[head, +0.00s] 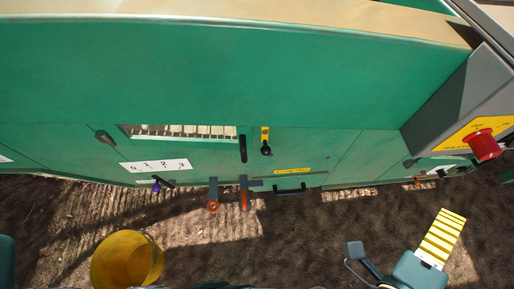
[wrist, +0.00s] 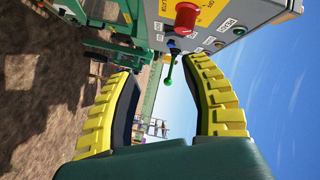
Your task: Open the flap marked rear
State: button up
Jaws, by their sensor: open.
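My gripper (wrist: 160,75) is open in the wrist view, with two yellow ribbed fingers spread apart and nothing between them. In the head view its yellow finger (head: 443,236) shows at the bottom right, in front of the machine and apart from it. The green machine side (head: 230,75) fills the upper head view. Its lower panels carry a black handle (head: 290,189) under a yellow label (head: 292,171), and a dark upright handle (head: 243,149) beside a slotted window. I cannot read a rear marking on any panel, so I cannot tell which is the flap.
A grey control box with a red button (head: 484,144) juts out at the right; a green-knobbed lever (wrist: 168,82) shows under it in the wrist view. Orange-ended levers (head: 213,195) stick out low on the machine. A yellow bucket (head: 127,260) stands at lower left. Soil between is clear.

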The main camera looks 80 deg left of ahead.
jog(key=s+a+f+m+g+y+p, duration=0.25)
jog(key=s+a+f+g, duration=0.2)
jog(key=f, duration=0.55)
jog(key=m+g+y+p, duration=0.6)
jog(key=m+p, duration=0.1)
jog(key=m, duration=0.5)
send_near(243, 156)
jog(key=shift+t, duration=0.25)
jog(key=b+x, duration=0.3)
jog(key=x, duration=0.8)
jog(key=shift+s+f+b, duration=0.1)
jog(key=shift+b, duration=0.2)
grip_shut()
